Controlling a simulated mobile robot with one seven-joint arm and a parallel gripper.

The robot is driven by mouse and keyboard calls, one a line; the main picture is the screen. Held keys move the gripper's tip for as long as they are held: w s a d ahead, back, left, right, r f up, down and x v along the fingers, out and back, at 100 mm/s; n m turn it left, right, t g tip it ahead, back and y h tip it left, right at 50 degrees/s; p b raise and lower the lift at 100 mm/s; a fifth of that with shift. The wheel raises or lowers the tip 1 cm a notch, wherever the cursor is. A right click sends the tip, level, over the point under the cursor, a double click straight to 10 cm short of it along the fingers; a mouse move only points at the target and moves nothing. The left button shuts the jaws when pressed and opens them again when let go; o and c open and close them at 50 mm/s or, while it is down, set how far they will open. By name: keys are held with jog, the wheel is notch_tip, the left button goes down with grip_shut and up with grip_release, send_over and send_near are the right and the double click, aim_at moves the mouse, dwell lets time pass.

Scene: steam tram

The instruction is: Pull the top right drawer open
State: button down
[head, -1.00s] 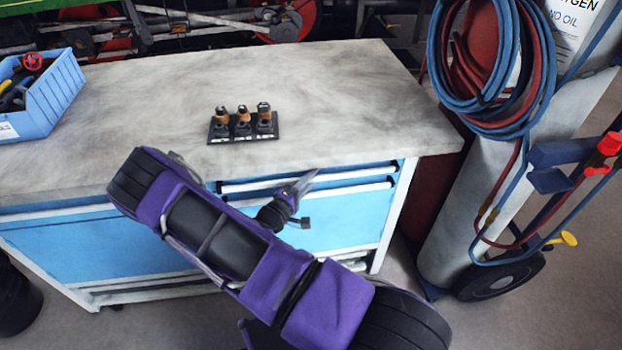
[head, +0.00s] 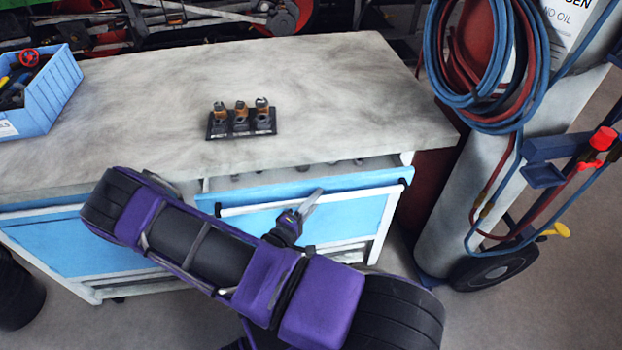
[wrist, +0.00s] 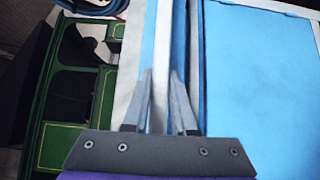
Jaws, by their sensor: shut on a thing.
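The top right drawer (head: 245,193) of the blue workbench cabinet stands partly open in the head view. A strip of its inside shows below the worktop, with several small items in it. Its pale handle bar (head: 365,193) runs along the front. My gripper (head: 312,203) is at the middle of that bar, shut on it. In the wrist view my two grey fingers (wrist: 160,95) stand on either side of the pale bar (wrist: 160,60). My arm hides part of the cabinet front.
The grey worktop (head: 330,80) carries a black holder with three fittings (head: 241,121) and a blue tool bin (head: 50,95). A gas cylinder (head: 455,225) with hoses on a wheeled trolley stands at the right. A dark bin (head: 18,290) stands at lower left.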

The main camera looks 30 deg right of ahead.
jog(key=s+a, duration=0.3)
jog(key=s, duration=0.7)
jog(key=s+a+p, duration=0.1)
jog(key=s+a, duration=0.2)
jog(key=s, duration=0.8)
jog(key=shift+s, duration=0.1)
jog(key=c, duration=1)
grip_release()
jog(key=shift+a, duration=0.1)
jog(key=b+v, duration=0.1)
jog(key=v, duration=1.6)
jog(key=shift+a, duration=0.15)
